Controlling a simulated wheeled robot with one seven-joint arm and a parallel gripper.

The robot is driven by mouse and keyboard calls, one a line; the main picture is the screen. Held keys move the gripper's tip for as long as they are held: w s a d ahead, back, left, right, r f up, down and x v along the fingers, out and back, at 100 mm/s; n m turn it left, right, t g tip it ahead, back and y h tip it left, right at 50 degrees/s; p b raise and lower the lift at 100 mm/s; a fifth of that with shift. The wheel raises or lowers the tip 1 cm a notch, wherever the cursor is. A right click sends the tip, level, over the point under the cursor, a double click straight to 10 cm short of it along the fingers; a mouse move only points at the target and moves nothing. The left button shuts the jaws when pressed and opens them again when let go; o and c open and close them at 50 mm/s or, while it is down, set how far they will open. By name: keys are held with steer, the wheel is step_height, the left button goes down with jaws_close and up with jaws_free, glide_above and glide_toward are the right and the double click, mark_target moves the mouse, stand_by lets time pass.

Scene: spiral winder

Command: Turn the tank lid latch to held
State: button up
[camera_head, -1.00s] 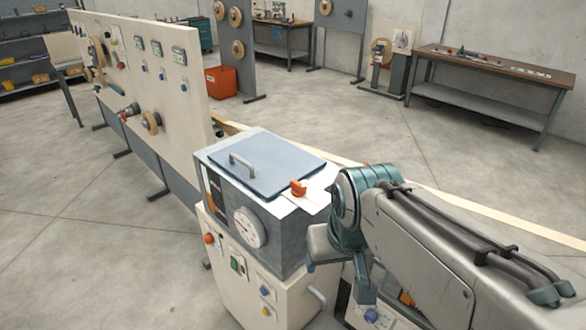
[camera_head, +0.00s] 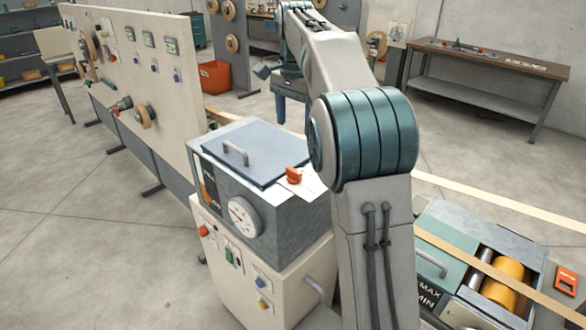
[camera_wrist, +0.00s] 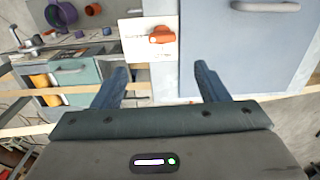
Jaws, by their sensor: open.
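The tank (camera_head: 285,225) stands left of my arm in the head view, its flat blue-grey lid (camera_head: 265,150) closed. The orange tank lid latch (camera_head: 294,175) sits on a white plate at the lid's right edge. In the wrist view the latch (camera_wrist: 160,35) lies beyond the fingertips, with the lid (camera_wrist: 235,50) to its right. My gripper (camera_wrist: 160,76) is open and empty, its two blue fingers apart and not visibly touching the latch. In the head view its blue fingers (camera_head: 292,105) hang beyond the lid's far side, partly hidden by my arm.
The lid's handle (camera_head: 236,152) stands up from the lid. A dial (camera_head: 243,216) is on the tank's front. A cream panel (camera_head: 130,80) stands at the left. Open floor lies between the panel and far tables.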

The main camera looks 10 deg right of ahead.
mark_target(294, 170)
steer(key=f, duration=1.4)
steer(key=shift+w, duration=0.3)
steer(key=c, duration=1)
